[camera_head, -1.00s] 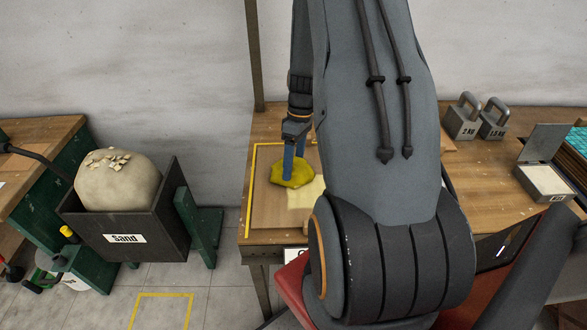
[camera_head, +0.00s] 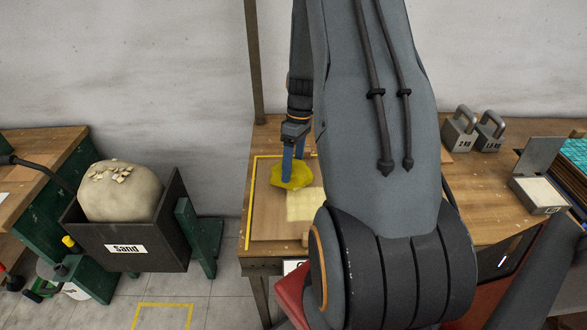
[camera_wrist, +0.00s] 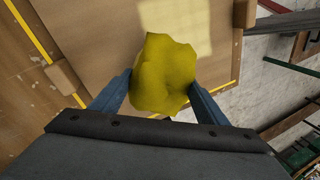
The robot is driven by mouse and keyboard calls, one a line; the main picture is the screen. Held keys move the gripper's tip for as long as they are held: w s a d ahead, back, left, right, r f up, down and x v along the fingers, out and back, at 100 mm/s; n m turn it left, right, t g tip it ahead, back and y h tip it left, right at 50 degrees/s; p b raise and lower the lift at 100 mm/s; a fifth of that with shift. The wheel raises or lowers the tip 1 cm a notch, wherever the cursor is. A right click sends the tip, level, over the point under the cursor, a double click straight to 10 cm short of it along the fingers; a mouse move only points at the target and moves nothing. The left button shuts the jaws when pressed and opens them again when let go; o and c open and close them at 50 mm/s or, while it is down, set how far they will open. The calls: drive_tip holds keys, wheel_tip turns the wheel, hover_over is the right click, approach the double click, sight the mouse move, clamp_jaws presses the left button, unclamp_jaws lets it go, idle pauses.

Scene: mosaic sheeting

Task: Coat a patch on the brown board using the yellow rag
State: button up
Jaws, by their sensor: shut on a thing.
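The brown board (camera_head: 269,222) lies on the table inside a yellow outline, and it also shows in the wrist view (camera_wrist: 95,35). A pale cream patch (camera_head: 301,206) shows on the board, and in the wrist view (camera_wrist: 185,25) it lies beyond the rag. The yellow rag (camera_head: 293,177) is crumpled between the blue fingers of my gripper (camera_head: 294,166). In the wrist view the rag (camera_wrist: 163,75) sits between the fingertips (camera_wrist: 160,92) over the board. Whether the rag touches the board is hard to tell. My arm hides the board's right side.
A sand box (camera_head: 125,240) with a sack (camera_head: 120,190) stands at the left. Two weights (camera_head: 460,132) (camera_head: 489,135) stand at the back right. An open box of pale material (camera_head: 541,192) is at the far right. Small wooden blocks (camera_wrist: 64,77) sit at the board's edges.

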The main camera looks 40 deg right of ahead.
drive_tip(key=shift+r+p, duration=0.6)
drive_tip(key=shift+r, duration=0.6)
drive_tip(key=shift+r+p, duration=1.1)
drive_tip(key=shift+r, duration=0.4)
drive_tip(key=shift+s+a, duration=0.1)
